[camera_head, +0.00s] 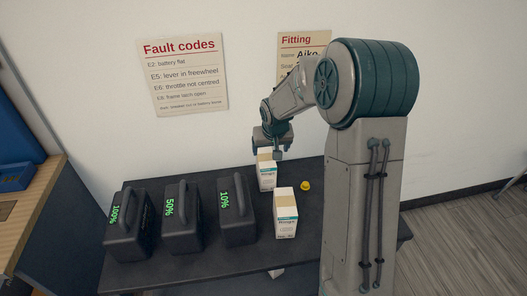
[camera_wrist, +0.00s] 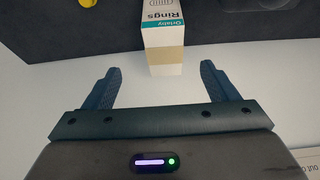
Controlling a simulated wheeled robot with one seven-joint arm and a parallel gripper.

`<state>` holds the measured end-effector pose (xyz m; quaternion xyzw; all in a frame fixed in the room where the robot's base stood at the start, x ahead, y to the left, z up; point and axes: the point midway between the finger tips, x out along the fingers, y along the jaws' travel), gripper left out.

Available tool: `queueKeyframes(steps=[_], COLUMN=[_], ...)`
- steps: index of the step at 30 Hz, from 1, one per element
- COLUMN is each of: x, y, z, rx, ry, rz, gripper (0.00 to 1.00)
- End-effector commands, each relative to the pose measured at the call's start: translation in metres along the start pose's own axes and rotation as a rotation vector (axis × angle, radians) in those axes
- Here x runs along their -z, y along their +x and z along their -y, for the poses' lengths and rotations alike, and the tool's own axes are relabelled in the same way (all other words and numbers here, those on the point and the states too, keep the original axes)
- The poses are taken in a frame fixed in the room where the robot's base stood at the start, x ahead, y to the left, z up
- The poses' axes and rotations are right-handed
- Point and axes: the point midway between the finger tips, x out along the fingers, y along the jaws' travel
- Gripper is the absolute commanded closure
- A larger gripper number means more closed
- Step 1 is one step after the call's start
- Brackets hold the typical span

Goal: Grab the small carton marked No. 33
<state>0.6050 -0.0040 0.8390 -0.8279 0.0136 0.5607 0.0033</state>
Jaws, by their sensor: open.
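Two small white cartons with teal bands and the word Rings stand on the dark table. The rear carton (camera_head: 267,176) is at the table's back, just under my gripper (camera_head: 271,150); the front carton (camera_head: 285,224) stands nearer. The front one has a number line low on its face, too small to read surely; I see no readable number on the rear one. In the wrist view one carton (camera_wrist: 162,35) is ahead of my gripper (camera_wrist: 160,67), its tan-taped end between the fingertips in the picture. My gripper is open and empty, with gaps on both sides.
Three dark battery boxes, marked 100% (camera_head: 126,228), 50% (camera_head: 182,215) and 10% (camera_head: 238,212), stand left of the cartons on the table (camera_head: 205,268). A yellow knob-like thing (camera_head: 306,184) is right of the rear carton. The wall (camera_head: 245,115) is close behind.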

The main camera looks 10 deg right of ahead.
Motion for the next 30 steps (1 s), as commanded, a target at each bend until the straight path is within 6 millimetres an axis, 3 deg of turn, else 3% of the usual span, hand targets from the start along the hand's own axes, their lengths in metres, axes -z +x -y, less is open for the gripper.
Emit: queueKeyframes(steps=[5,16,25,30], x=[0.010,0.010,0.010,0.009], y=[0.009,0.074,0.094,0.117], z=[0.000,0.001,0.003,0.007], rx=[0.009,0.009,0.009,0.009], ry=[0.007,0.006,0.004,0.004], rz=[-0.010,-0.009,-0.010,-0.008], gripper=[0.20,0.20,0.20,0.20])
